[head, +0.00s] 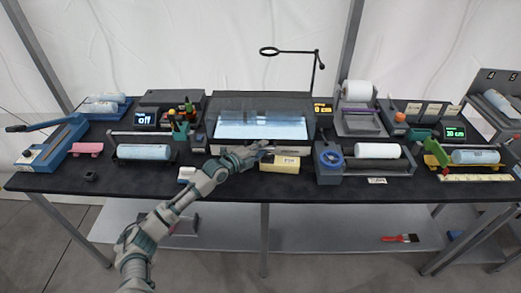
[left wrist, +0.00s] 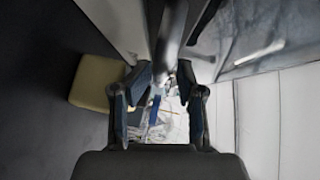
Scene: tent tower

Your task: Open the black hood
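The black hood (head: 262,103) is the dark-topped box at the middle of the table, with a clear front and a brightly lit inside; it looks closed. My left gripper (head: 262,153) is at the lower front edge of the hood. In the left wrist view its fingers (left wrist: 163,82) are spread apart, with a dark rounded bar (left wrist: 171,38) running between and beyond the tips. I cannot tell whether the fingers touch this bar. A bright patch with a blue streak shows between the fingers. My right gripper is not in view.
A yellow block (head: 280,164) lies just right of my left gripper; it also shows in the left wrist view (left wrist: 98,83). A roller unit with a blue tape ring (head: 331,160) stands right, and a bottle tray (head: 143,152) left. A magnifier arm (head: 315,65) rises behind the hood.

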